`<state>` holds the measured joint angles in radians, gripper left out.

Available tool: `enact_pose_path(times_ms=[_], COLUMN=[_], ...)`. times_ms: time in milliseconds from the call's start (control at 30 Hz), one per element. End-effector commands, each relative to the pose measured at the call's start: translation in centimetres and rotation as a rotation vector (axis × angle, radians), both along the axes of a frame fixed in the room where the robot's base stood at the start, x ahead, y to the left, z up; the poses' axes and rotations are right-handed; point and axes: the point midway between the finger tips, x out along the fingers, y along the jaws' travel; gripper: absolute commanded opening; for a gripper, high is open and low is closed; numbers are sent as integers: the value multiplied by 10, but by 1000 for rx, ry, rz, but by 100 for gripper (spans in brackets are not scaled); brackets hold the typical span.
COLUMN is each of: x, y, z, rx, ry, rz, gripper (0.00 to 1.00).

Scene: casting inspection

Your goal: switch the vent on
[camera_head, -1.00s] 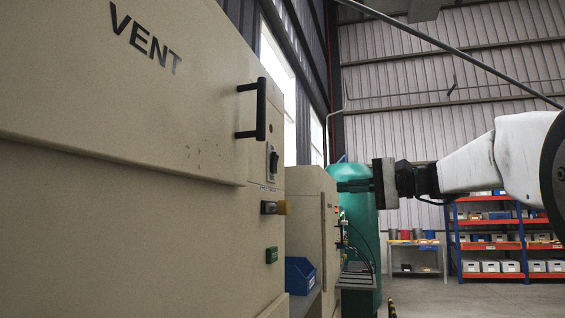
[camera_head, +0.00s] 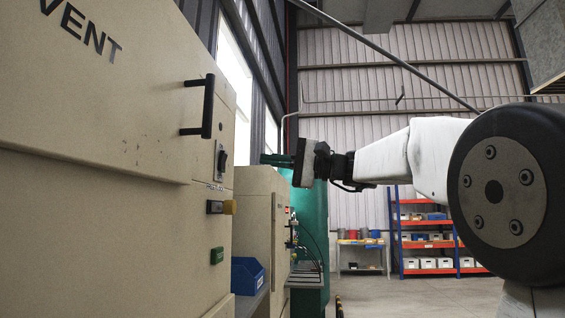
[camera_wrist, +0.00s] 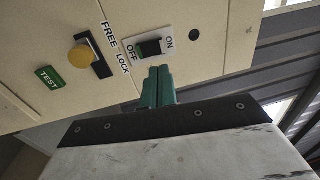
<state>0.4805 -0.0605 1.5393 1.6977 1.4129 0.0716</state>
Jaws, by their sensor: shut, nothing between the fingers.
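The vent cabinet (camera_head: 110,150) is a large beige box with "VENT" lettering and a black handle, filling the left of the head view. Its black rocker switch (camera_head: 222,160) sits on the side panel below the handle. In the wrist view the rocker switch (camera_wrist: 150,47) lies on a white plate between the words "OFF" and "ON". My gripper (camera_wrist: 159,72) has its green fingers together and empty, pointing at the panel just below the switch in that view. In the head view my gripper (camera_head: 268,159) is right of the switch. Contact with the panel cannot be told.
Below the switch are a yellow knob (camera_wrist: 80,56) on a black slot marked "FREE" and "LOCK", and a green "TEST" label (camera_wrist: 50,78). A blue bin (camera_head: 247,276) and another beige cabinet (camera_head: 257,230) stand beyond. Open floor (camera_head: 385,298) lies to the right.

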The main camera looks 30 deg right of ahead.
Motion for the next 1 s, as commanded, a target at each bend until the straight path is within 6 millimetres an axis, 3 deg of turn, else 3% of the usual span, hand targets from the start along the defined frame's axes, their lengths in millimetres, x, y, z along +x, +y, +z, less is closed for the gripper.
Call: enact_pose_path(times_ms=[200, 400, 633, 1000], x=[27, 43, 49, 50], y=[39, 60, 68, 61], z=[6, 10, 12, 13], rx=[0, 1, 0, -11], ry=[0, -1, 0, 6], rz=[4, 1, 0, -10], gripper=[0, 0, 0, 0])
